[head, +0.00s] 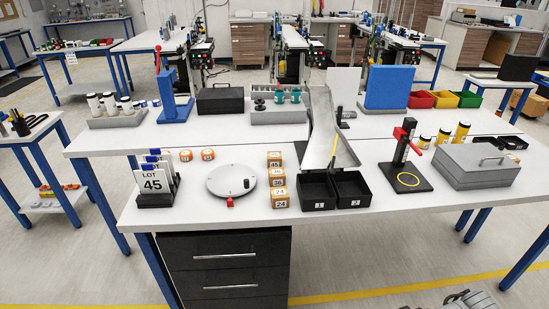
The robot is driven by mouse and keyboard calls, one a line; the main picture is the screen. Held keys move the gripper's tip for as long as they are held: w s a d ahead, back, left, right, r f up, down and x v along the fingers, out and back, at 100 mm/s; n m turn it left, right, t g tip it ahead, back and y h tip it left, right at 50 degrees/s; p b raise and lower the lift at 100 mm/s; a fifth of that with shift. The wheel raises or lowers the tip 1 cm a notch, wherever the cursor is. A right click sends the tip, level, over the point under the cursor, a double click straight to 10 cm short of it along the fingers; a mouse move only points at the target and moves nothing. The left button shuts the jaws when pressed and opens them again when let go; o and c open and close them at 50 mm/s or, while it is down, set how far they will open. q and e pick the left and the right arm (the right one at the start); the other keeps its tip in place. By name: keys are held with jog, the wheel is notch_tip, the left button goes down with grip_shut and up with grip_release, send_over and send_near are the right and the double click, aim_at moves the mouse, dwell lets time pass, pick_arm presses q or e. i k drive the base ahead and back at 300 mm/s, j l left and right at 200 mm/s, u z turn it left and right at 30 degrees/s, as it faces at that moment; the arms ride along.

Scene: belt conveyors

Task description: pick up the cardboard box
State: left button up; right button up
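A brown cardboard-coloured box (528,102) sits low under a small side table at the far right. It is small in the picture and partly hidden by the table and its legs, so I cannot tell its details. Several small tan numbered blocks (278,180) stand in a column on the front workbench. Neither of my grippers can be made out in the head view. A grey and black object is cut off at the bottom right edge, and I cannot tell what it is.
A long white workbench (235,141) with blue legs and a black drawer unit (228,262) fills the middle. It holds black bins (351,189), a grey case (476,166) and a round grey plate (231,179). Side tables stand left and right. Grey floor with yellow lines is open in front.

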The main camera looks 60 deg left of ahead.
aim_at(273, 158)
jog(key=k+j, duration=0.9)
jog(key=j+z, duration=0.05)
jog(key=j, duration=0.1)
